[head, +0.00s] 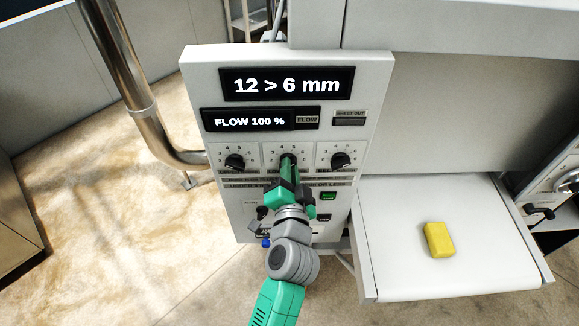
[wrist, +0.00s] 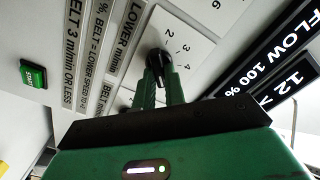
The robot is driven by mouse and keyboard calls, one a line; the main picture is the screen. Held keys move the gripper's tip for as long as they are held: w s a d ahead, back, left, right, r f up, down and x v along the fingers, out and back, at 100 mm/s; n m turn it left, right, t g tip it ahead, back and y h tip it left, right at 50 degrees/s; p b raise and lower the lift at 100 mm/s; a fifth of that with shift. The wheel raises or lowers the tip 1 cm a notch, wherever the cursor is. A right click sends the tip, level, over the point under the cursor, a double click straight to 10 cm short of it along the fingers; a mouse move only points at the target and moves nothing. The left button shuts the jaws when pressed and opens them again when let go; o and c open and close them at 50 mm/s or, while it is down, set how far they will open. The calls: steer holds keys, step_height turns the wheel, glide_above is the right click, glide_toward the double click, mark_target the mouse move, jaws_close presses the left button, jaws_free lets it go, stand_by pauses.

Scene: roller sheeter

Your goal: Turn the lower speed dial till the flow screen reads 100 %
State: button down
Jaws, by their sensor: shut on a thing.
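The flow screen (head: 250,121) on the grey panel reads FLOW 100 %; it also shows in the wrist view (wrist: 268,68). The lower speed dial is a black knob (wrist: 158,60) on a white numbered plate (wrist: 183,45), with a label reading LOWER m/min beside it. It is the middle of three dials in the head view. My gripper (head: 287,162) is shut on this knob, one green finger on each side in the wrist view (wrist: 160,85). The gripper hides most of the knob in the head view.
The top screen (head: 287,84) reads 12 > 6 mm. Black dials stand close by at left (head: 235,161) and right (head: 340,160). A green START button (wrist: 33,74) is below the dials. A yellow block (head: 439,240) lies on the white belt (head: 400,265). A metal pipe (head: 135,85) stands left.

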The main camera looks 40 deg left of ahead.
steer(key=shift+m+p, duration=0.35)
steer(key=shift+m, duration=0.65)
steer(key=c, duration=1.5)
jaws_free()
steer(key=shift+o, duration=0.2)
steer(key=b+v, duration=0.1)
steer(key=v, duration=0.6)
steer(key=shift+s+d, duration=0.3)
steer(key=shift+d, duration=0.05)
